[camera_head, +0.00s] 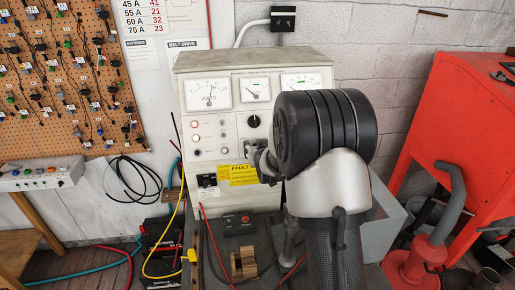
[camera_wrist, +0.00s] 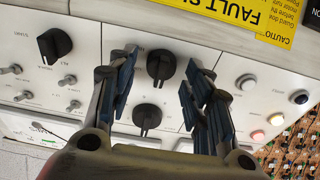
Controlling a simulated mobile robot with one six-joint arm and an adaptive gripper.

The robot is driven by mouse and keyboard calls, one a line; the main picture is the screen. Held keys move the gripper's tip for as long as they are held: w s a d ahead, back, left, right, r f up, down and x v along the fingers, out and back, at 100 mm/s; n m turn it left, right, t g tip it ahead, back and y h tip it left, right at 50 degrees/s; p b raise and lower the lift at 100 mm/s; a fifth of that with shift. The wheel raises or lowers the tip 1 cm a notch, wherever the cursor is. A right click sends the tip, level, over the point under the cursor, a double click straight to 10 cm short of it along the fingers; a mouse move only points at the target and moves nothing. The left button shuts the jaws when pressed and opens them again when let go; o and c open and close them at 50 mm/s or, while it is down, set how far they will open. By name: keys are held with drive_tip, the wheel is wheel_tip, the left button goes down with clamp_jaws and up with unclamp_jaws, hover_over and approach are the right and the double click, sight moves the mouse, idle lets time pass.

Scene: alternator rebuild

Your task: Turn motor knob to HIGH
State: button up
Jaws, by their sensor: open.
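A grey test bench panel (camera_head: 215,135) stands against the wall, with a black rotary knob (camera_head: 253,121) below its middle meter. My gripper (camera_head: 262,160) is open close to the panel in the head view, and my arm hides the panel's right part. The wrist view is turned upside down. There, the open fingers of my gripper (camera_wrist: 160,70) lie on either side of a black knob (camera_wrist: 160,66), with gaps visible. A second black knob (camera_wrist: 147,115) sits between the fingers nearer the palm. A third knob (camera_wrist: 55,45) is at the left. Labels are too small to tell which is the motor knob.
Small toggle switches (camera_wrist: 70,80) flank the knobs. Indicator lights (camera_wrist: 275,119) and a yellow caution label (camera_wrist: 235,15) are near my right finger in the wrist view. A red cabinet (camera_head: 460,110) stands right of my arm. Cables and a battery (camera_head: 160,235) lie below left.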

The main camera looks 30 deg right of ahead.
drive_tip(key=shift+c, duration=0.3)
drive_tip(key=c, duration=0.9)
drive_tip(key=shift+c, duration=0.2)
